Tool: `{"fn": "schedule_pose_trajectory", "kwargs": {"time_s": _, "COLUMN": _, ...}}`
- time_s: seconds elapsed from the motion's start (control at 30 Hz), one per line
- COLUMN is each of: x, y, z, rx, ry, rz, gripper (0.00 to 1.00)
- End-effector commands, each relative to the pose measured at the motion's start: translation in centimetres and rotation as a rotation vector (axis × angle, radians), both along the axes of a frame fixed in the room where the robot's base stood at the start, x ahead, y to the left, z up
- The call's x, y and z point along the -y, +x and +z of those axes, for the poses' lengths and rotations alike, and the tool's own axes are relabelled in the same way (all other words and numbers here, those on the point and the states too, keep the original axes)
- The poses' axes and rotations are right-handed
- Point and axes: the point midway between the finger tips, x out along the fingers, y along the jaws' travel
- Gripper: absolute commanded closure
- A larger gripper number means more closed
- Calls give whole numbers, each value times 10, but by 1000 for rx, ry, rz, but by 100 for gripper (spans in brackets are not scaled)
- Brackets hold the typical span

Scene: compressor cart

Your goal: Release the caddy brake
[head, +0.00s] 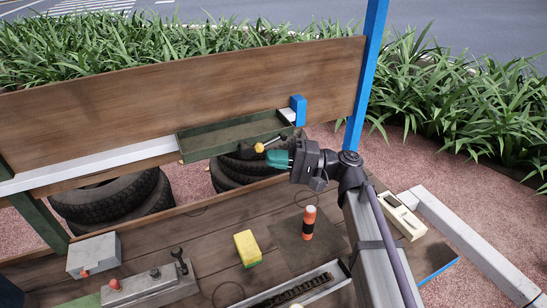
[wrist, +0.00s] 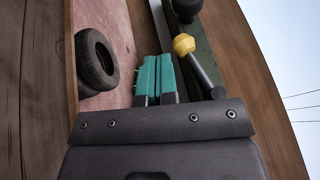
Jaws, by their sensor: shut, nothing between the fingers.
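The caddy appears to be the long green tray (head: 205,152) on the white rail along the wooden back board. A lever with a grey rod, a yellow collar (head: 260,148) and a black knob (head: 245,152) sticks out at the tray's front right; I take it for the brake. In the wrist view the yellow collar (wrist: 183,45) and black knob (wrist: 187,8) show right of my fingers. My gripper (head: 278,158), with teal fingertips, is shut and empty, just below the lever's rod. It looks apart from the lever.
A blue block (head: 298,110) sits on the rail by the tray's right end, left of a blue post (head: 365,80). Tyres (head: 115,195) lie behind the bench. The bench holds a yellow sponge (head: 246,246), an orange-and-black cylinder (head: 308,223) and a grey box (head: 94,254).

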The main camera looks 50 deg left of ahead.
Motion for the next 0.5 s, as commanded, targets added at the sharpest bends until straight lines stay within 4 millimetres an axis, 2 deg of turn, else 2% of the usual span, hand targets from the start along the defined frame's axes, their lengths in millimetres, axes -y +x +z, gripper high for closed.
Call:
{"fn": "schedule_pose_trajectory", "kwargs": {"time_s": 0.03, "x": 3, "y": 3, "z": -17, "rx": 0, "ry": 0, "rz": -2, "gripper": 100}}
{"fn": "schedule_pose_trajectory", "kwargs": {"time_s": 0.13, "x": 9, "y": 11, "z": -40, "rx": -1, "ry": 0, "rz": -6, "gripper": 100}}
{"fn": "schedule_pose_trajectory", "kwargs": {"time_s": 0.17, "x": 15, "y": 18, "z": -31, "rx": 0, "ry": 0, "rz": -7, "gripper": 100}}
{"fn": "schedule_pose_trajectory", "kwargs": {"time_s": 0.2, "x": 21, "y": 27, "z": -30, "rx": 0, "ry": 0, "rz": -7, "gripper": 100}}
{"fn": "schedule_pose_trajectory", "kwargs": {"time_s": 0.5, "x": 61, "y": 76, "z": -38, "rx": 0, "ry": 0, "rz": -6, "gripper": 100}}
